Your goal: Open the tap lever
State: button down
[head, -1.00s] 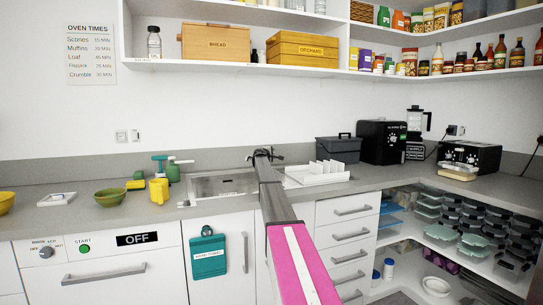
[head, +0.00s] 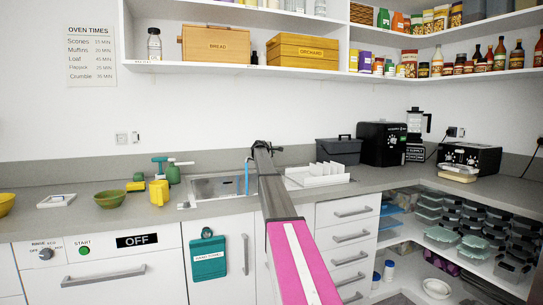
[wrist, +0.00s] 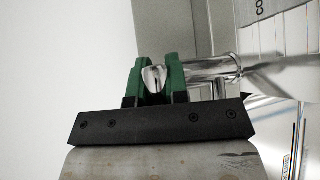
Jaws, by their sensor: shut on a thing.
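The tap stands behind the sink (head: 210,188) in the head view, mostly hidden by my arm; a dark piece of the tap (head: 278,149) shows just right of it. A thin blue stream of water (head: 247,178) falls into the sink. In the wrist view my gripper (wrist: 153,68) has its two green fingers closed on the rounded silver end of the tap lever (wrist: 154,77). The shiny tap body (wrist: 210,68) runs off to the right of the fingers. In the head view the fingers are hidden behind my arm.
A white dish rack (head: 318,176) stands right of the sink. A grey toolbox (head: 338,151) and a black appliance (head: 383,143) stand back right. A shelf (head: 240,69) hangs above.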

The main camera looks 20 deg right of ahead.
jog(key=shift+w+r+n+g+y, duration=0.25)
jog(key=shift+w+r+n+g, duration=0.15)
jog(key=shift+r+g, duration=0.2)
jog(key=shift+w+r+n+g+y, duration=0.3)
jog(key=shift+r+n+g, duration=0.1)
jog(key=shift+r+g, duration=0.15)
jog(key=c, duration=1.1)
grip_release()
jog(key=v, duration=1.1)
jog(key=shift+f, duration=0.1)
